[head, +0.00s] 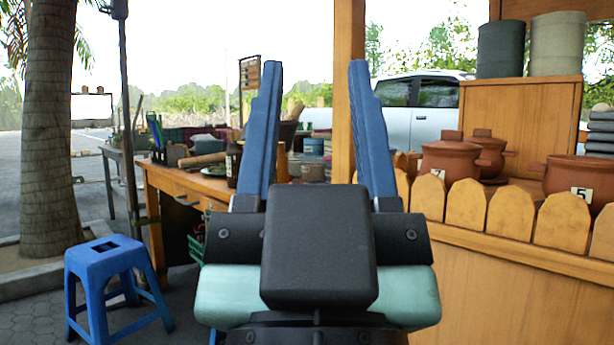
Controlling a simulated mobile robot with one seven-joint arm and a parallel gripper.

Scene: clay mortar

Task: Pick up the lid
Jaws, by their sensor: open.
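Brown clay pots stand on the stall counter at the right. The front pot (450,164) has a lid (449,146) with a blocky knob on top. A second lidded pot (487,150) stands just behind it. A wider pot (579,177) with a number 5 tag is further right; I cannot tell whether it has a lid. Which lid the task means is not clear. My gripper (312,70) points up in the middle of the view. Its two blue fingers are wide apart with nothing between them, left of the pots and apart from them.
A wooden picket fence (511,215) edges the counter in front of the pots. A wooden post (348,80) rises behind my gripper. A cluttered wooden table (178,185) and a blue stool (113,262) are at the left. Paved floor (45,310) shows around the stool.

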